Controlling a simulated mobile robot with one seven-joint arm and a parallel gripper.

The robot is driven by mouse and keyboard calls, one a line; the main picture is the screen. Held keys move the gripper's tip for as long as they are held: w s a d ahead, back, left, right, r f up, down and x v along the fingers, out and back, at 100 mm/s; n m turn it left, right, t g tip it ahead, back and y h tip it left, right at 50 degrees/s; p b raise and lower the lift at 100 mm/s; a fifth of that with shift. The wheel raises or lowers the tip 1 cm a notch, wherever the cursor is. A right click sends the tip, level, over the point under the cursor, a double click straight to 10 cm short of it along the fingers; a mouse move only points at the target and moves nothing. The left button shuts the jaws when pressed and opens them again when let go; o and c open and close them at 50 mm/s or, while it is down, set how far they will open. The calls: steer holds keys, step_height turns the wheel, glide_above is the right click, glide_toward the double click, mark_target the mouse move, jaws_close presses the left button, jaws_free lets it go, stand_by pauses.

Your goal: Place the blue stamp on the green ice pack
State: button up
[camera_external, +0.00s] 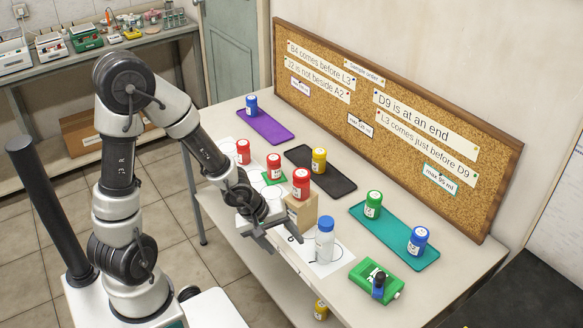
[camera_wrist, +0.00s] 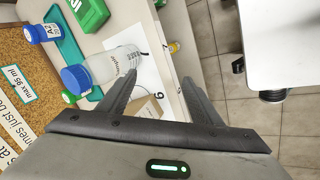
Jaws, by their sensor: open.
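The green ice pack (camera_external: 392,285) lies near the front right of the bench; part of it shows at the top of the wrist view (camera_wrist: 88,12). The small blue stamp (camera_external: 378,288), with a dark handle, stands upright and appears to rest on the pack's near part; its exact contact is hard to see. I cannot make out the stamp in the wrist view. My gripper (camera_external: 272,234) is open and empty, left of the pack and apart from it, near the front edge. Its two spread fingers show in the wrist view (camera_wrist: 161,78).
A clear blue-capped bottle (camera_external: 325,246) stands on a white sheet between my gripper and the pack. A wooden block (camera_external: 301,215) bearing a red-capped bottle is beside my gripper. A teal mat (camera_external: 393,235) with two bottles lies behind the pack. Bench right of the pack is clear.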

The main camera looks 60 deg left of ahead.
steer(key=s+a+r+m+y, duration=0.1)
steer(key=s+a+r+m, duration=0.15)
steer(key=r, duration=0.45)
steer(key=s+a+r+m+y, duration=0.1)
steer(key=a+r+m+y, duration=0.1)
steer(key=r+m, duration=0.3)
steer(key=s+d+r+m+h, duration=0.1)
steer(key=s+r+m, duration=0.3)
steer(key=s+r, duration=0.6)
steer(key=shift+d+r+m+t+h, duration=0.15)
steer(key=shift+d+m+t+h, duration=0.25)
steer(key=shift+d, duration=0.3)
steer(key=shift+r, duration=0.1)
step_height(320, 180, up, 14)
steer(key=p, duration=1.3)
steer(key=shift+f+p, duration=0.25)
steer(key=shift+p, duration=0.1)
steer(key=shift+o, duration=0.3)
